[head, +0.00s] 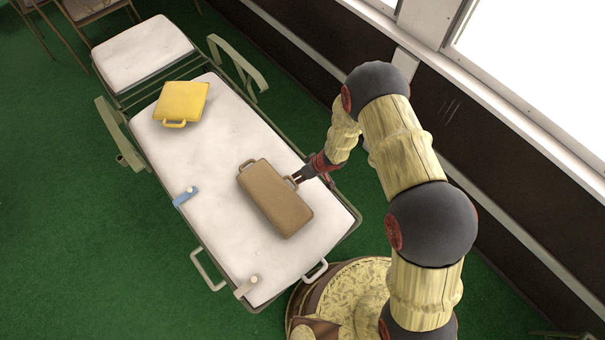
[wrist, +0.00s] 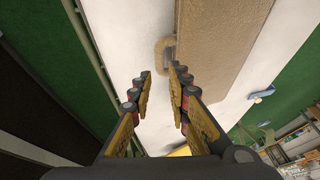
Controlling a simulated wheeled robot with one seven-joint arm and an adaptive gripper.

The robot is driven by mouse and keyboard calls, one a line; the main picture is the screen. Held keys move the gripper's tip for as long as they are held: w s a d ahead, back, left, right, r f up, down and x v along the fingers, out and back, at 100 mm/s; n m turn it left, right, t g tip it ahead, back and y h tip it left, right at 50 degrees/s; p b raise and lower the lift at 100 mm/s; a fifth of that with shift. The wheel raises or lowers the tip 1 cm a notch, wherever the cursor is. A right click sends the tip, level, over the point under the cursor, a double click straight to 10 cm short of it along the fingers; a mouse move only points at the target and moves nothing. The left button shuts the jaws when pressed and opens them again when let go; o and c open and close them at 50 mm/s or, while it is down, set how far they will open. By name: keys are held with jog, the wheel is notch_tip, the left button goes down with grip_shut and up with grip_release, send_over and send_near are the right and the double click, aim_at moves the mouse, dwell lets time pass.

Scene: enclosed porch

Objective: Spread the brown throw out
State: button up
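The brown throw (head: 276,200) lies as a folded, flat block on the white bed pad (head: 215,230). A tan loop (head: 292,183) sticks out from its right long edge, and another loop shows at its upper left end. In the wrist view the throw (wrist: 228,35) fills the upper middle, with the loop (wrist: 161,50) just beyond my fingertips. My gripper (head: 301,176) is low at the throw's right side, beside that loop. In the wrist view my gripper (wrist: 160,73) has its fingers apart with nothing clearly between them. Whether a fingertip touches the loop, I cannot tell.
A yellow folded item (head: 183,100) with a loop lies farther up the pad. A blue strap piece (head: 185,196) and a beige one (head: 247,286) sit along the pad's left edge. Metal rails (head: 240,66) flank the bed. A dark wall with windows stands right. Green floor (head: 60,220) is clear left.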

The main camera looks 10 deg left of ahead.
aim_at(293, 180)
jog(key=b+x, duration=0.2)
jog(key=x, duration=0.5)
jog(key=shift+b, duration=0.4)
jog(key=shift+c, duration=0.3)
jog(key=c, duration=0.4)
grip_shut()
jog(key=shift+o, duration=1)
grip_release()
